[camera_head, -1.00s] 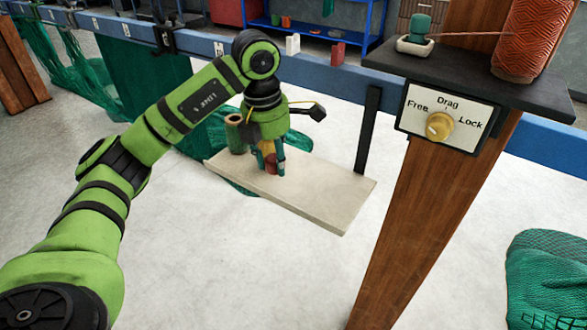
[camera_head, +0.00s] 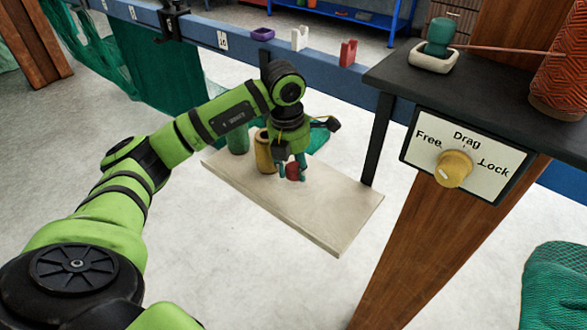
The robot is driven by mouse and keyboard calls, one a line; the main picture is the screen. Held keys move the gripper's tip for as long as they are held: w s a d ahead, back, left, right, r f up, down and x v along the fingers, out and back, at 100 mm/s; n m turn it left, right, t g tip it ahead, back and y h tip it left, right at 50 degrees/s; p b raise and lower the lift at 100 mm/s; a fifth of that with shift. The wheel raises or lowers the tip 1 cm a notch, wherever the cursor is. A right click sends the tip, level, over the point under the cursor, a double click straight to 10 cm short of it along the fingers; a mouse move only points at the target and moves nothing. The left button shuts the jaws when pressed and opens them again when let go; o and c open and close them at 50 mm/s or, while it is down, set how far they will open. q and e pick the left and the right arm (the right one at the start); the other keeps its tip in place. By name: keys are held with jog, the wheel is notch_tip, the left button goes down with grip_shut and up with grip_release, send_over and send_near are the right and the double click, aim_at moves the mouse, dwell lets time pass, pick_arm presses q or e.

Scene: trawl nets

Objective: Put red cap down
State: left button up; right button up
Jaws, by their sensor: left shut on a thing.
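The red cap (camera_head: 292,172) is a small red piece between the fingers of my left gripper (camera_head: 291,168). The gripper points down and is shut on the cap. It is low over the pale board (camera_head: 330,222); I cannot tell whether the cap touches the board. A tan cylinder (camera_head: 264,152) stands on the board just left of the gripper. A green cylinder (camera_head: 238,138) stands at the board's left back. My right gripper is not in view.
A dark shelf (camera_head: 489,81) on a wooden post holds a red twine spool (camera_head: 562,75) and a green piece in a pale dish (camera_head: 433,57). A dial panel (camera_head: 468,154) is below. The board's front right is clear.

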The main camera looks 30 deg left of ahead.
aim_at(289, 169)
pick_arm(q)
notch_tip(289, 169, down, 2)
jog(key=shift+f, duration=0.1)
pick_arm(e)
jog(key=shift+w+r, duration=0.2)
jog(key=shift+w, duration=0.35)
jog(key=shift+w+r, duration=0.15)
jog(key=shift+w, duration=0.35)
pick_arm(q)
jog(key=o, duration=1)
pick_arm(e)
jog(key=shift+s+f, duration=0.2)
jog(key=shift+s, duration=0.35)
pick_arm(q)
jog(key=r, duration=0.8)
jog(key=s+r+b, duration=0.1)
jog(key=r, duration=0.3)
jog(key=shift+s+a+r, duration=0.1)
jog(key=shift+a, duration=0.1)
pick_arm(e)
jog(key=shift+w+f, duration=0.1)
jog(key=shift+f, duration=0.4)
